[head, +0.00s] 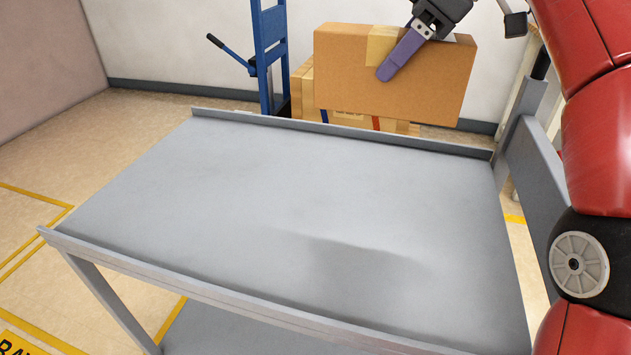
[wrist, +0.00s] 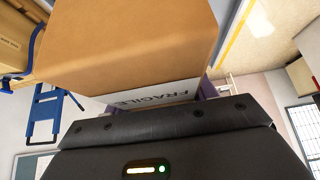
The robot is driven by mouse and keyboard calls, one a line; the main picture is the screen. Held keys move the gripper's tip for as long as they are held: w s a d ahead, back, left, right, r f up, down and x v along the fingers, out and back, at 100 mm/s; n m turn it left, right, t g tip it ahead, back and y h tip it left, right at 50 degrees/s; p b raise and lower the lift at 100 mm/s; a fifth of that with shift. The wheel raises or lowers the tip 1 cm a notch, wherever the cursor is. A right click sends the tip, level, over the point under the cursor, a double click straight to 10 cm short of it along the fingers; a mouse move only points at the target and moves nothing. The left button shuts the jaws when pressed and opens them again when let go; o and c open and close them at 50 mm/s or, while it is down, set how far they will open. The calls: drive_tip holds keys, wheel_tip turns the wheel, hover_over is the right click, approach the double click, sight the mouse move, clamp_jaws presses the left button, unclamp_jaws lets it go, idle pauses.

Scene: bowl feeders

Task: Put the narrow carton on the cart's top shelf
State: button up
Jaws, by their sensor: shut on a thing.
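The narrow carton (head: 340,75) is a brown cardboard box with a tape strip at its top. In the wrist view the carton (wrist: 140,45) fills the upper middle, with a white FRAGILE label by the jaws. The shelf is empty, with a faint shadow on its near right part.
The shelf has low raised rims and an upright frame (head: 540,160) at its right end. Behind it stand a blue hand truck (head: 269,60) and stacked cartons (head: 302,95). The floor left of the cart is open, with yellow lines.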

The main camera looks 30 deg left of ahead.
wheel_tip(320, 180, down, 20)
drive_tip(key=b, duration=0.7)
drive_tip(key=shift+r, duration=0.15)
drive_tip(key=o, duration=1.3)
drive_tip(key=shift+d, duration=0.1)
drive_tip(key=shift+o, duration=0.2)
drive_tip(key=p+v, duration=0.7)
drive_tip(key=v, duration=0.5)
